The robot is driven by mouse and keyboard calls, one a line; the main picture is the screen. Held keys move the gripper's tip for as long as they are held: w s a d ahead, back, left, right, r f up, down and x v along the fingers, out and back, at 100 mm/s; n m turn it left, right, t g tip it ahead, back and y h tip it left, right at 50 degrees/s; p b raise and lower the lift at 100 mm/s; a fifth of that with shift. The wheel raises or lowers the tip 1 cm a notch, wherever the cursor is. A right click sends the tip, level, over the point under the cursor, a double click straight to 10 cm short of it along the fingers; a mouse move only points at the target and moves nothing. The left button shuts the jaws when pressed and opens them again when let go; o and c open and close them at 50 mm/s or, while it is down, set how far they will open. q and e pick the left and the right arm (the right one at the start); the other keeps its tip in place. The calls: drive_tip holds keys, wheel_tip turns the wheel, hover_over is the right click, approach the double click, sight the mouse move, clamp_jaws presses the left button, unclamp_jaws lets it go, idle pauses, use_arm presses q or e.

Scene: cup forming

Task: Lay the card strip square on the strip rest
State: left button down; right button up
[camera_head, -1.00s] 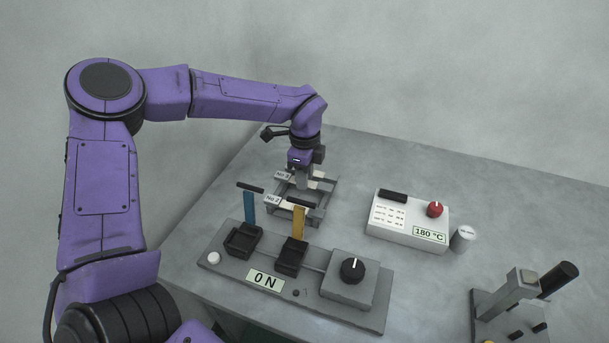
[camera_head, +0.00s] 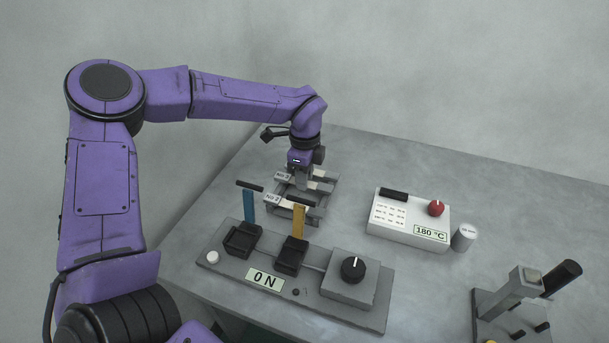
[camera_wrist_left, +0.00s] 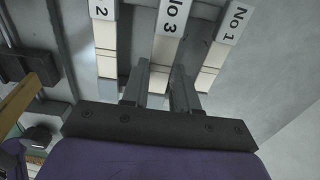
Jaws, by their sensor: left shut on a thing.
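Pale card strips with number labels lie side by side on a grey frame (camera_head: 314,213) at the back left of the table. In the left wrist view they are strip No 2 (camera_wrist_left: 105,38), strip No 3 (camera_wrist_left: 164,48) and strip No 1 (camera_wrist_left: 214,55). My left gripper (camera_head: 302,185) points down over the frame. In the left wrist view its fingers (camera_wrist_left: 162,85) are shut on strip No 3, the middle one. That strip looks larger than its neighbours; I cannot tell how far it is off the frame. Whether this frame is the strip rest is unclear. My right gripper is not in view.
A grey tester (camera_head: 220,268) reading 0 N stands in front, with black clamps, blue and yellow uprights and a dial box (camera_head: 347,287). A white 180 °C box (camera_head: 408,222) and a small grey cylinder (camera_head: 463,238) stand right. A lever device (camera_head: 510,300) is front right.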

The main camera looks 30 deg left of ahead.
use_arm(q)
drive_tip(key=shift+f+b, duration=0.7)
drive_tip(key=shift+f, duration=0.15)
idle(0.7)
drive_tip(key=shift+c, duration=1.5)
unclamp_jaws()
drive_tip(key=shift+r, duration=0.1)
drive_tip(key=shift+r+p, duration=2.7)
drive_tip(key=shift+r, duration=1.25)
drive_tip(key=shift+f, duration=0.1)
